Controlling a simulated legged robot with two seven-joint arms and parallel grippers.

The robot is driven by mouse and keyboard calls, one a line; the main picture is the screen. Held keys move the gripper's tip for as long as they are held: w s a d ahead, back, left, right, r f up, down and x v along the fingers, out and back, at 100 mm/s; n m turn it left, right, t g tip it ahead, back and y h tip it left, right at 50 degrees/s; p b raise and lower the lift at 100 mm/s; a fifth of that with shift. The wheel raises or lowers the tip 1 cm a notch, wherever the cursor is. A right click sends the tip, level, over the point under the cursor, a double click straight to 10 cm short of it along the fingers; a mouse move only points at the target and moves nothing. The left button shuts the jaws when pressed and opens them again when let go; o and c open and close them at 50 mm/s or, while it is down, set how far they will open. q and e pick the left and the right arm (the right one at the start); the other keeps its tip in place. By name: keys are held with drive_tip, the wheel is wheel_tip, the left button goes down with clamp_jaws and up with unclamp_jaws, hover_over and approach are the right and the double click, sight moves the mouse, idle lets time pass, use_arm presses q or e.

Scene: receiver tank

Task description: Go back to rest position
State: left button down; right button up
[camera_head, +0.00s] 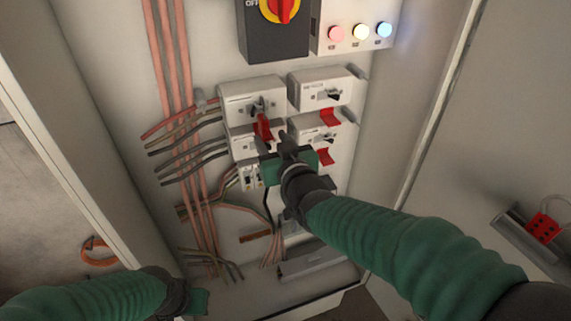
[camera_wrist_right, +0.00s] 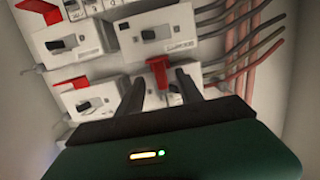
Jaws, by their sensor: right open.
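My right gripper (camera_head: 272,148) is in front of the breaker column in the head view, its fingers pointing at the panel. In the right wrist view its two dark fingers (camera_wrist_right: 160,88) stand apart, with a red lever (camera_wrist_right: 160,72) showing between and beyond them. I cannot tell whether they touch it. The same red lever (camera_head: 262,127) shows on the left breaker column in the head view. My left gripper (camera_head: 196,300) is at the bottom left of the head view, away from the breakers; its fingers are not clearly shown.
An open cabinet holds white breakers (camera_head: 318,88), a red and yellow rotary switch (camera_head: 281,8) and lit lamps (camera_head: 360,32). Copper bars and cables (camera_head: 185,130) run at left. A red padlock hasp (camera_head: 543,228) is at right. The cabinet's left edge (camera_head: 75,170) stands near my left arm.

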drive_tip(key=b+v, duration=0.2)
drive_tip(key=v, duration=1.1)
drive_tip(key=s+d+f+m+g+h+b, duration=0.1)
drive_tip(key=d+f+g+h+b, duration=0.35)
drive_tip(key=f, duration=1.35)
drive_tip(key=s+d+f+m+g, duration=0.1)
drive_tip(key=s+d+f+g, duration=0.3)
drive_tip(key=s+d+f, duration=0.2)
drive_tip(key=s+d+f+m+g, duration=0.1)
drive_tip(key=s+d+f+g, duration=0.3)
drive_tip(key=f, duration=0.7)
drive_tip(key=s+d, duration=0.2)
drive_tip(key=s, duration=0.1)
drive_tip(key=shift+f+m+p, duration=0.2)
drive_tip(key=shift+m+p, duration=0.1)
drive_tip(key=shift+p, duration=0.05)
drive_tip(key=shift+a+h, duration=0.15)
drive_tip(key=shift+h, duration=0.1)
